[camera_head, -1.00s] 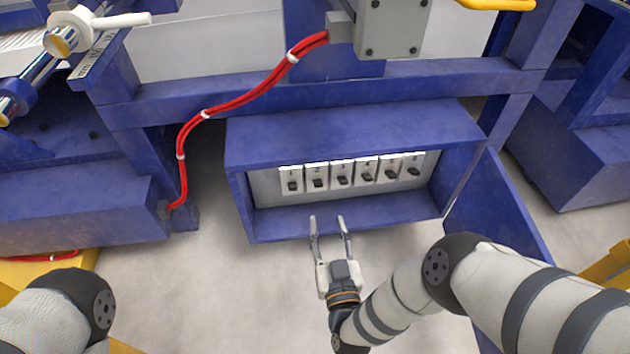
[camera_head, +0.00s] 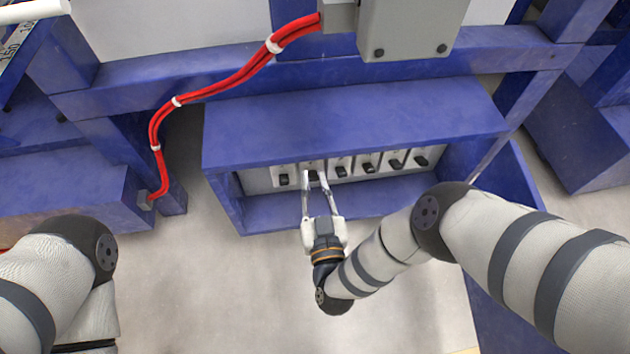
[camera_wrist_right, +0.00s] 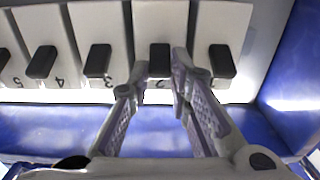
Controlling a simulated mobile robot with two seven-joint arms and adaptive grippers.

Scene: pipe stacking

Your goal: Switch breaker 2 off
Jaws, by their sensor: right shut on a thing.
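Breaker 2 (camera_head: 313,164) is the second white switch from the left in the open blue box, with a small black lever. It also shows in the right wrist view (camera_wrist_right: 160,20), where its black lever (camera_wrist_right: 160,57) stands between my fingertips. My right gripper (camera_head: 314,177) reaches into the box from the front, its two fingers closed in on the sides of that lever. My left gripper is out of view; only part of the left arm shows.
Breaker 1 (camera_wrist_right: 222,62) and breaker 3 (camera_wrist_right: 98,60) sit close on either side. Several breakers form one row. The box's top (camera_head: 350,120) overhangs them, and its open door (camera_head: 515,200) stands at the right. A red cable (camera_head: 225,85) runs at the left.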

